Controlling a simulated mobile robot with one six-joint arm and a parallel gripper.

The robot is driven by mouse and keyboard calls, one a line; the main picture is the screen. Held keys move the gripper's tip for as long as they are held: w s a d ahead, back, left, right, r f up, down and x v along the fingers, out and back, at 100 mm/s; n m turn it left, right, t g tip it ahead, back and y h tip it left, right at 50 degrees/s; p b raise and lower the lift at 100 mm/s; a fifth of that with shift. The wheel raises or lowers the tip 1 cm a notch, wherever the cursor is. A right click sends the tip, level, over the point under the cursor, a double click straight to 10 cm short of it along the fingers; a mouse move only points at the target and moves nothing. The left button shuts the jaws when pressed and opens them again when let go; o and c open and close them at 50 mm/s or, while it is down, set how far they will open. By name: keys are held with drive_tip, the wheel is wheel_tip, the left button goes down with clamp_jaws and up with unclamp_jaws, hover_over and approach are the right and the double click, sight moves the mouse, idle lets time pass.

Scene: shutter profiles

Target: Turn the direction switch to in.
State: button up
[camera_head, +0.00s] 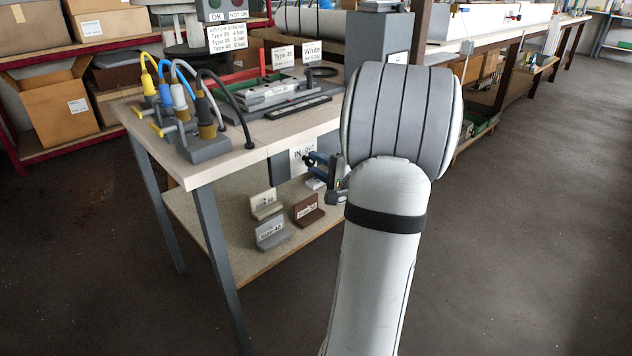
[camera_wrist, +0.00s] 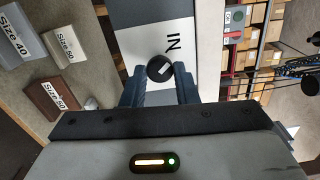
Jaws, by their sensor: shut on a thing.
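The direction switch (camera_wrist: 159,68) is a round black knob with a pale mark on its face. It sits on a white plate (camera_wrist: 148,36) lettered IN, at the upper middle of the wrist view. My gripper (camera_wrist: 160,78) has one blue-grey finger on each side of the knob and is shut on it. In the head view the lettered plate (camera_head: 302,153) hangs at the bench's front edge. There my gripper (camera_head: 312,163) reaches it from the right, and the knob is hidden behind the fingers. Which way the mark points is hard to tell.
The workbench (camera_head: 165,150) carries hoses (camera_head: 205,85) with coloured grips and a profile fixture (camera_head: 275,92). Size blocks (camera_head: 270,234) stand on its lower shelf (camera_head: 235,262). A grey cabinet (camera_head: 375,40) stands behind my arm. The floor in front is clear.

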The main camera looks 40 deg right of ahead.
drive_tip(key=shift+f+n+b, duration=0.1)
drive_tip(key=shift+n+b, duration=0.4)
drive_tip(key=shift+b, duration=0.25)
drive_tip(key=o, duration=1)
drive_tip(key=s, duration=0.2)
drive_tip(key=s+p, duration=0.1)
drive_tip(key=s, duration=0.2)
drive_tip(key=s+p, duration=0.1)
drive_tip(key=s, duration=0.2)
drive_tip(key=shift+d, duration=0.3)
drive_tip(key=shift+w, duration=0.1)
